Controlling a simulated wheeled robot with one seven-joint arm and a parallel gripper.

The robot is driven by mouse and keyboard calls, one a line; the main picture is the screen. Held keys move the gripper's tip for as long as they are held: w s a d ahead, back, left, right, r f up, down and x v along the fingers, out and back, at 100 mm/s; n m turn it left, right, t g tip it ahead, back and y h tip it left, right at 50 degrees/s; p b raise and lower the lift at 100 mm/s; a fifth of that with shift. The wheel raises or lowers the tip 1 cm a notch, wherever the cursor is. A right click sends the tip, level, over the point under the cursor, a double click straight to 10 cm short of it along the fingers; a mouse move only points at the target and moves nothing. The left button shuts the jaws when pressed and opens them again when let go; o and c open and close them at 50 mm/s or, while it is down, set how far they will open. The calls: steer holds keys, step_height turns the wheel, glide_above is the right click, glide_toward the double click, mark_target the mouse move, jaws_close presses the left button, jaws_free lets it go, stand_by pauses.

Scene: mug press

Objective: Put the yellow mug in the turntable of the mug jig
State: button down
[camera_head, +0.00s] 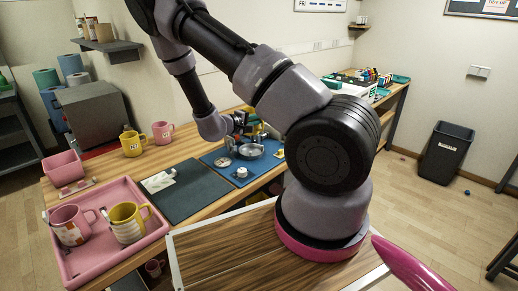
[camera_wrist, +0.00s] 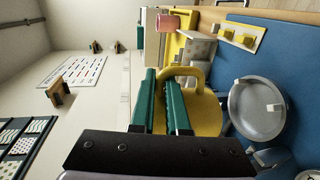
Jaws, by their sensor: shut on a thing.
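My gripper (camera_wrist: 160,76) is shut on the handle of a yellow mug (camera_wrist: 208,115), its green fingers either side of the handle. The round silver turntable (camera_wrist: 258,108) lies on the blue base of the mug jig (camera_wrist: 300,72), to the right of the mug in the wrist view. The mug appears apart from the turntable. In the head view, the turntable (camera_head: 251,151) is by my gripper (camera_head: 240,124), and my wrist hides most of the held mug. Other yellow mugs stand on the table (camera_head: 132,148) and in the pink tray (camera_head: 126,232).
The pink tray (camera_head: 78,266) also holds a pink mug (camera_head: 68,232). Another pink mug (camera_head: 163,134) and a pink bin (camera_head: 62,168) stand at the back left. A dark mat (camera_head: 190,193) lies left of the jig, with a white piece (camera_head: 158,181) on it.

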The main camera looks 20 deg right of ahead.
mark_target(261, 131)
steer(key=f, duration=0.5)
steer(key=shift+d+f, duration=0.1)
steer(key=shift+d, duration=0.15)
steer(key=shift+f, duration=2.3)
steer(key=shift+f, duration=0.1)
steer(key=c, duration=0.9)
jaws_free()
steer(key=shift+a, duration=0.1)
